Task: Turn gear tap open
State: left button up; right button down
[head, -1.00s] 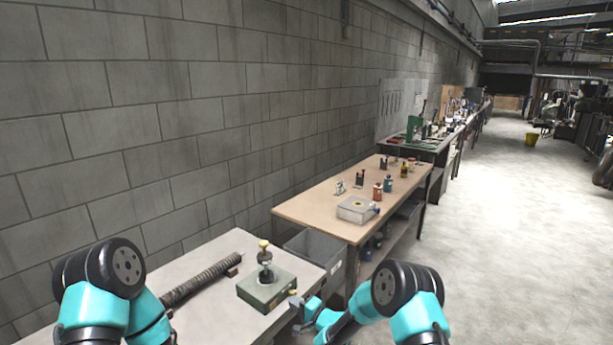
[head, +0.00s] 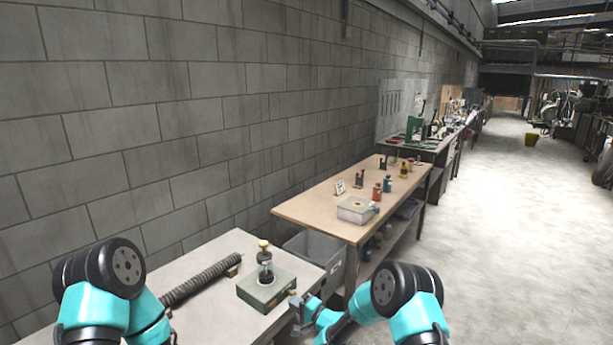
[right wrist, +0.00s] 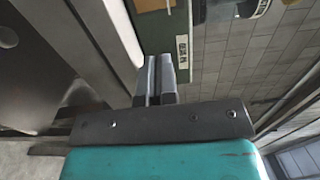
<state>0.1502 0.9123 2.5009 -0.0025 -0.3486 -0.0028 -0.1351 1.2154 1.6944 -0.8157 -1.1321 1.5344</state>
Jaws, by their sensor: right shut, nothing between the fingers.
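A green box-shaped base (head: 279,293) sits on the near grey table in the head view. The gear tap cannot be made out clearly. In the right wrist view my right gripper's fingers (right wrist: 158,80) are together with nothing between them. My left arm shows at the lower left, but its gripper is out of sight.
A dark ribbed hose (head: 200,281) lies left of the base on the grey table (head: 205,262). A grey bin (head: 318,249) stands just beyond the table. A wooden bench (head: 315,206) with small items and a clear box (head: 357,210) is farther back. A block wall runs along the left.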

jog(key=shift+a+f, duration=0.1)
jog(key=shift+a, duration=0.45)
jog(key=shift+s, duration=0.1)
jog(key=shift+s+d+f, duration=0.15)
jog(key=shift+s+d, duration=0.25)
jog(key=shift+s, duration=0.15)
pick_arm(q)
jog(key=shift+a+f, duration=0.1)
jog(key=shift+a, duration=0.1)
pick_arm(e)
jog(key=v, duration=0.4)
jog(key=shift+d, duration=0.3)
pick_arm(q)
jog(key=shift+c, duration=0.3)
